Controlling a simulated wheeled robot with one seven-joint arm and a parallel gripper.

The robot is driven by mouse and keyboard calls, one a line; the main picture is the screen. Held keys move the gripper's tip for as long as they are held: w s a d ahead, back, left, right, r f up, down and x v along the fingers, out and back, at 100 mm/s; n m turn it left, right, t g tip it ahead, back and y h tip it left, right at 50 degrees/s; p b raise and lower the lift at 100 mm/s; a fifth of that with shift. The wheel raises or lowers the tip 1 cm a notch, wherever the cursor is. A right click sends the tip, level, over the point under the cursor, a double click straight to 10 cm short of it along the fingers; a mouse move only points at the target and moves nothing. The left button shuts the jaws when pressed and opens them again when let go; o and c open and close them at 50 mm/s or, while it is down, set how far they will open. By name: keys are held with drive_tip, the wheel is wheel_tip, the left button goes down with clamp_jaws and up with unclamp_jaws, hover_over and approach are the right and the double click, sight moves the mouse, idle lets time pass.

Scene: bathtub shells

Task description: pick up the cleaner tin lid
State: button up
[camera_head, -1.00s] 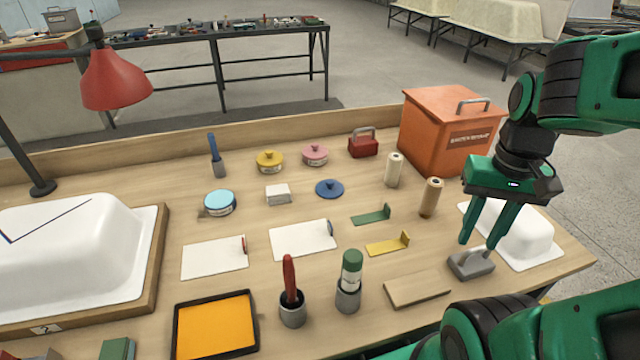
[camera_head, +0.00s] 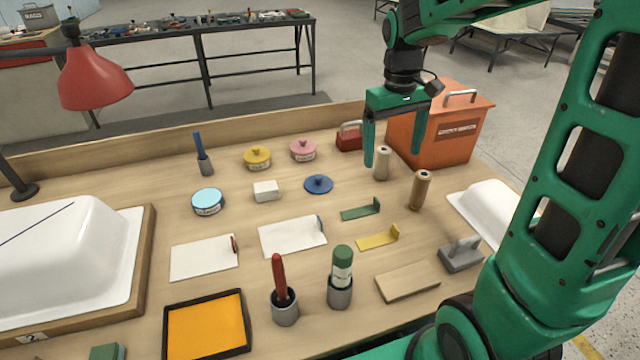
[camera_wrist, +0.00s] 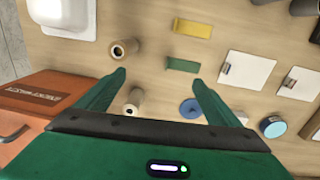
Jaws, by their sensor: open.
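A round dark blue lid with a knob (camera_head: 318,184) lies loose on the bench. It also shows in the wrist view (camera_wrist: 190,107), partly beside the right finger. A light blue round tin (camera_head: 207,202) without a knobbed lid stands to its left. A yellow tin (camera_head: 257,158) and a pink tin (camera_head: 303,150) each carry a knobbed lid. My gripper (camera_head: 392,158) is open and empty, fingers pointing down, above the bench to the right of the blue lid. No tin label is readable.
A cream roll (camera_head: 382,164) and a tan roll (camera_head: 421,190) stand upright near my gripper. An orange box (camera_head: 432,135) and a red handled block (camera_head: 349,137) are behind. A white block (camera_head: 265,191) lies left of the blue lid; a green bracket (camera_head: 361,210) is in front.

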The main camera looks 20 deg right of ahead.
drive_tip(key=w+a+f+n, duration=0.2)
drive_tip(key=w+a+f, duration=0.1)
drive_tip(key=w+a, duration=0.4)
drive_tip(key=w+a+f+n, duration=0.25)
drive_tip(key=w+a, duration=0.25)
drive_tip(key=w, duration=0.3)
hover_over(318, 176)
drive_tip(key=shift+n+y, duration=0.25)
drive_tip(key=shift+y, duration=0.05)
wheel_tip(318, 176, down, 5)
drive_tip(key=shift+w+d+r, duration=0.1)
drive_tip(key=shift+r, duration=0.05)
drive_tip(key=shift+f, duration=3.1)
drive_tip(key=c, duration=1.1)
